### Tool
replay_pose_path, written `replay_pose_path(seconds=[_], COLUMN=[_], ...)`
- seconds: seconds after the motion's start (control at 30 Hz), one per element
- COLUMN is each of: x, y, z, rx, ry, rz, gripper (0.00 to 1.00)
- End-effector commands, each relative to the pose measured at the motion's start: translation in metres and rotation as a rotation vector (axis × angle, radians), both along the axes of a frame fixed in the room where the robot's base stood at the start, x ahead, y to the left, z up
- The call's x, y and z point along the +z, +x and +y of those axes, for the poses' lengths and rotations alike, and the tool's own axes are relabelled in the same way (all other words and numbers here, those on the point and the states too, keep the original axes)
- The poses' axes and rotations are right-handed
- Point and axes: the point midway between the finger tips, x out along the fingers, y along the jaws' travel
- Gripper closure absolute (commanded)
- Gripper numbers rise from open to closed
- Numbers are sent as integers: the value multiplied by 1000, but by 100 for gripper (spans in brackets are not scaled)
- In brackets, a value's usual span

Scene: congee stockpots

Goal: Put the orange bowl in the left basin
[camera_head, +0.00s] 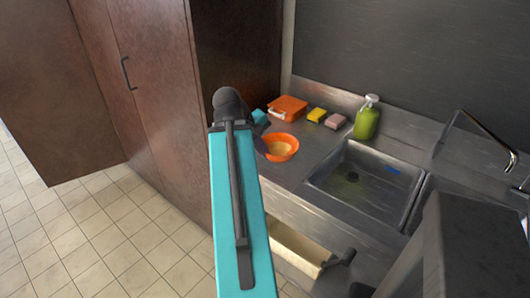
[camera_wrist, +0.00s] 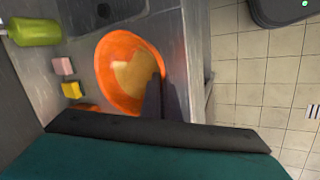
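The orange bowl (camera_head: 288,140) stands on the metal counter left of the left basin (camera_head: 345,180), with something pale yellow inside. It also shows large in the wrist view (camera_wrist: 111,50). The left basin is a sunken metal sink with a dark drain and a small blue item in it; its edge region shows at the top of the wrist view (camera_wrist: 105,12). My gripper (camera_wrist: 154,95) is at the bowl's rim, with a dark finger overlapping the bowl. In the head view it is mostly hidden behind my arm. Whether it is shut on the rim is unclear.
An orange box (camera_head: 288,107), a yellow sponge (camera_head: 317,115), a pink sponge (camera_head: 335,121) and a green soap bottle (camera_head: 367,120) line the back of the counter. A faucet (camera_head: 490,135) rises at right. An open drawer (camera_head: 300,248) juts out below. Tall brown cabinets (camera_head: 150,80) stand left.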

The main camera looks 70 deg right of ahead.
Motion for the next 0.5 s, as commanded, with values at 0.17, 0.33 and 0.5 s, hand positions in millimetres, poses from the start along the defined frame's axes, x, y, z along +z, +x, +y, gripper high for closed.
replay_pose_path(seconds=[0.17,0.33,0.5], x=[0,0,-2], y=[0,3,21], z=[0,1,6], rx=[0,6,35], ry=[0,0,0], rz=[0,0,0], gripper=[100,100,100])
